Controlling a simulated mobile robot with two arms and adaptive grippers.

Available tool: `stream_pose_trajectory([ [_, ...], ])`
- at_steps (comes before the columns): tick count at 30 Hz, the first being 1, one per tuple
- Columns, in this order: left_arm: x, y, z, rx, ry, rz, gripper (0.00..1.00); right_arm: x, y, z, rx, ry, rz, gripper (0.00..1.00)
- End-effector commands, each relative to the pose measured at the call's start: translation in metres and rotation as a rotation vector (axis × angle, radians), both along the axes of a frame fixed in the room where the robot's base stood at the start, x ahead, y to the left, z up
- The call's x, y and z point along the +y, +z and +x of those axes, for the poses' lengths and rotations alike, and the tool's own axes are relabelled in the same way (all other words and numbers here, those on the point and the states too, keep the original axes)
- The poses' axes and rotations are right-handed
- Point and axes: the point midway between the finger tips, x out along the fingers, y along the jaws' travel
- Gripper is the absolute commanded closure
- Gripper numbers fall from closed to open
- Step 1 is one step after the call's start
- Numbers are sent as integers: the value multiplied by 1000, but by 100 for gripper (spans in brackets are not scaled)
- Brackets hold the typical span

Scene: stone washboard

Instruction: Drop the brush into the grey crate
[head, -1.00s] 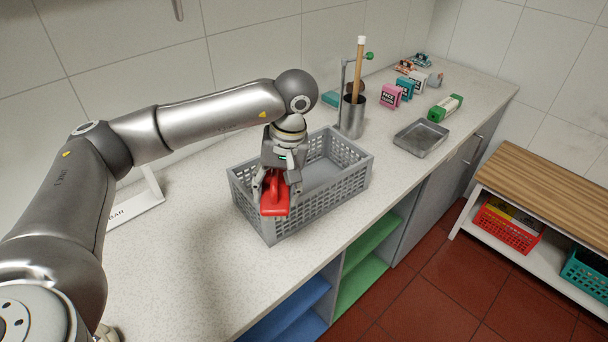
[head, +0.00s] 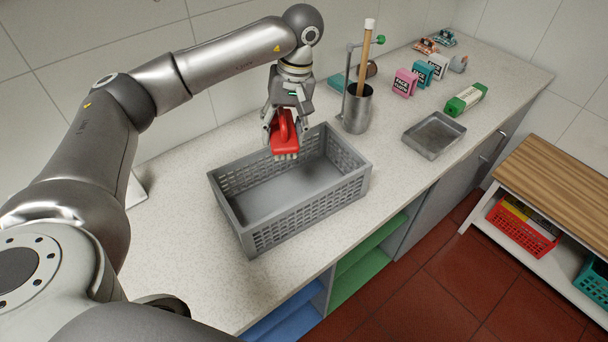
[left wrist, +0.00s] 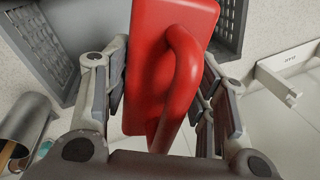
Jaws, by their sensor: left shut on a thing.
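The red brush (head: 285,134) has a loop handle and pale bristles that point down. My left gripper (head: 284,128) is shut on the brush and holds it in the air at the back wall of the grey crate. In the left wrist view the brush (left wrist: 168,70) sits between the two fingers (left wrist: 160,95), with its handle towards the camera. The grey crate (head: 305,207) stands on the counter with slotted walls; the floor that shows is bare. In the left wrist view the crate (left wrist: 235,25) shows partly, behind the brush. My right gripper is not in view.
A metal cup (head: 357,108) with a wooden-handled tool stands close behind the crate's right end. A shallow metal tray (head: 434,135), a green and white packet (head: 467,99) and several small boxes lie further right. Counter left of the crate is clear.

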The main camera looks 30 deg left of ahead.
Motion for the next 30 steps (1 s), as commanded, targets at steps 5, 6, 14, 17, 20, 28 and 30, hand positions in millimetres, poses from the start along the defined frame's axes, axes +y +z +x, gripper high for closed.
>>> stream_pose_trajectory([
  [5,0,-11,0,1,0,0,67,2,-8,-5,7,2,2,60],
  [6,0,-15,-1,2,-1,0,67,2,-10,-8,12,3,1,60],
  [14,0,-46,-1,2,-1,0,67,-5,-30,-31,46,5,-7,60],
  [17,0,-55,-1,1,-1,1,67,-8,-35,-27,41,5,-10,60],
  [20,0,-60,-1,1,-1,1,67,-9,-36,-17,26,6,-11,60],
  [28,0,-59,-1,0,-1,0,47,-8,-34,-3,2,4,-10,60],
  [30,0,-59,-1,0,-1,0,38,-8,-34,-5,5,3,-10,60],
])
